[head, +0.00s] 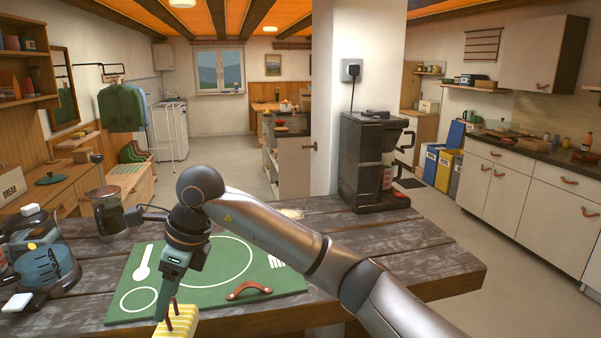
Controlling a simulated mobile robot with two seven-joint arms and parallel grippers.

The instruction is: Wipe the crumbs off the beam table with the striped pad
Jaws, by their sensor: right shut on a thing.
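My right gripper (167,312) points down near the front edge of the beam table (410,262). It is shut on the yellow-and-white striped pad (183,327), which is partly cut off by the bottom of the picture. I cannot tell whether the pad touches the table or the green mat beside it. A small pale patch that looks like crumbs (292,213) lies on the table behind my right arm, left of the coffee machine. My left gripper is not in view.
A black coffee machine (368,160) stands at the back right by a white pillar. The table's right end is clear.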

